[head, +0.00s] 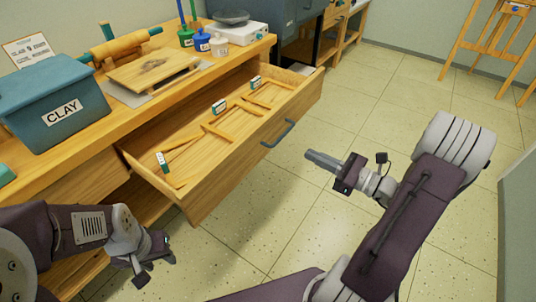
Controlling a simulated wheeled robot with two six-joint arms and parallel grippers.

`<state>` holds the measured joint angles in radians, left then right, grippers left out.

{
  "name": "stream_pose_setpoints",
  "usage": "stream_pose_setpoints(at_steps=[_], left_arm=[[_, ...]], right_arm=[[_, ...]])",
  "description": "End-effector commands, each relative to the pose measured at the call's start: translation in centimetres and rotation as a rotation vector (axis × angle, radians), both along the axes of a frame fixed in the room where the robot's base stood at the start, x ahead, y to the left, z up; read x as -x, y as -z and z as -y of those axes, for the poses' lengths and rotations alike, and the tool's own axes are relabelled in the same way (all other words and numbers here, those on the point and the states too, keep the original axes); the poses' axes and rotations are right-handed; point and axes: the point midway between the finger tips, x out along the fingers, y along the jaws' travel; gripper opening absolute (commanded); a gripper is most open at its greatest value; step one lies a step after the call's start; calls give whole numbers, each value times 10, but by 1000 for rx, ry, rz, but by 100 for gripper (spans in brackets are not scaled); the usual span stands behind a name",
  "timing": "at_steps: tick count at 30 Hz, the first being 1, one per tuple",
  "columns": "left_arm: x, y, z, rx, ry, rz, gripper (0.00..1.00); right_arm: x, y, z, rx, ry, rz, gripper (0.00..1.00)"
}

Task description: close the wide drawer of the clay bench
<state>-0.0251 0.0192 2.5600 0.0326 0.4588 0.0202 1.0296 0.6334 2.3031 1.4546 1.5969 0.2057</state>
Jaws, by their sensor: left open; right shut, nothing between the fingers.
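The wide drawer (243,150) of the wooden clay bench (100,140) stands pulled out. Its front carries a grey-blue bar handle (279,134). Inside are wooden dividers and several small white-and-green boxes. My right gripper (312,156) is shut and empty, in front of the drawer, to the right of the handle and apart from it. My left gripper (157,264) is open and empty, at the lower left, below the drawer's near corner and in front of the bench.
A teal CLAY bin (55,104), a rolling pin (126,43), a wooden board (152,68), small paint jars and a white scale (238,31) stand on the bench top. An easel (490,45) stands at the back right. The tiled floor before the drawer is clear.

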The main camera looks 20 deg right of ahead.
Motion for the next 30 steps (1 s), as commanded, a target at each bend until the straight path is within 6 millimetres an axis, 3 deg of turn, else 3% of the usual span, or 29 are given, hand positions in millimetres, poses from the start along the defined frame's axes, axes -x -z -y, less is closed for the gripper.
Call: stream_pose_setpoints(at_steps=[7, 21, 30], left_arm=[[0, 4, 0, 0, 0, 1, 43], [0, 40, 0, 0, 0, 0, 43], [0, 48, 0, 0, 0, 0, 43]], right_arm=[[-10, 0, -9, 4, -5, 0, 0], [-87, 1, -70, 5, -8, 3, 0], [-110, -2, -86, 3, -2, 1, 0]])
